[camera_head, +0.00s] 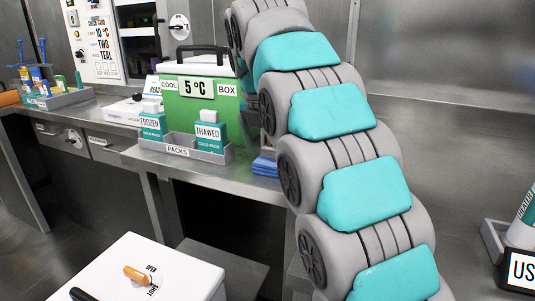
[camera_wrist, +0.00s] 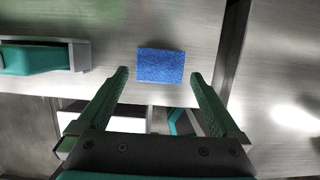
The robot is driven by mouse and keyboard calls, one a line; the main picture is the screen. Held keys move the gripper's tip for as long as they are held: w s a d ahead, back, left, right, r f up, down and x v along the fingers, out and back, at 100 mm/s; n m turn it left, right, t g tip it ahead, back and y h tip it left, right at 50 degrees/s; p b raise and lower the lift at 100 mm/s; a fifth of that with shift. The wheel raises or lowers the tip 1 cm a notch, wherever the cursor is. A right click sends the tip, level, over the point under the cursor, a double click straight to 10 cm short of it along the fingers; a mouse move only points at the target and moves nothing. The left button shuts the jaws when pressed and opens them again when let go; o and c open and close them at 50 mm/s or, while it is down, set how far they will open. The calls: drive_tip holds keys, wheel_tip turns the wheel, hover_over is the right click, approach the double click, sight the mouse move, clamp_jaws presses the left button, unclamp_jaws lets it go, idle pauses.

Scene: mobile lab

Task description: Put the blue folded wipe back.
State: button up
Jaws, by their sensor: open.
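The blue folded wipe (camera_head: 265,165) lies on the steel counter, right of the packs tray and partly hidden behind my arm in the head view. In the wrist view the blue wipe (camera_wrist: 160,66) lies flat on the bare metal, ahead of and between my fingers. My gripper (camera_wrist: 159,75) is open and empty, with the wipe just beyond its fingertips; I cannot tell its height above the counter. My gripper is hidden behind my arm in the head view.
The grey packs tray (camera_head: 190,152) holds frozen and thawed cold packs. Behind it stands the green cool box (camera_head: 200,105). The counter's front edge (camera_head: 215,178) is close to the wipe. A white box (camera_head: 150,270) stands at lower left. Bare counter surrounds the wipe.

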drive_tip(key=shift+s+r, duration=0.15)
drive_tip(key=shift+r, duration=0.35)
drive_tip(key=shift+s+a+r, duration=0.1)
drive_tip(key=shift+s+a, duration=0.05)
drive_tip(key=shift+s, duration=0.05)
drive_tip(key=s+a+b, duration=0.1)
drive_tip(key=s+a, duration=0.3)
drive_tip(key=s, duration=0.7)
drive_tip(key=shift+b, duration=0.35)
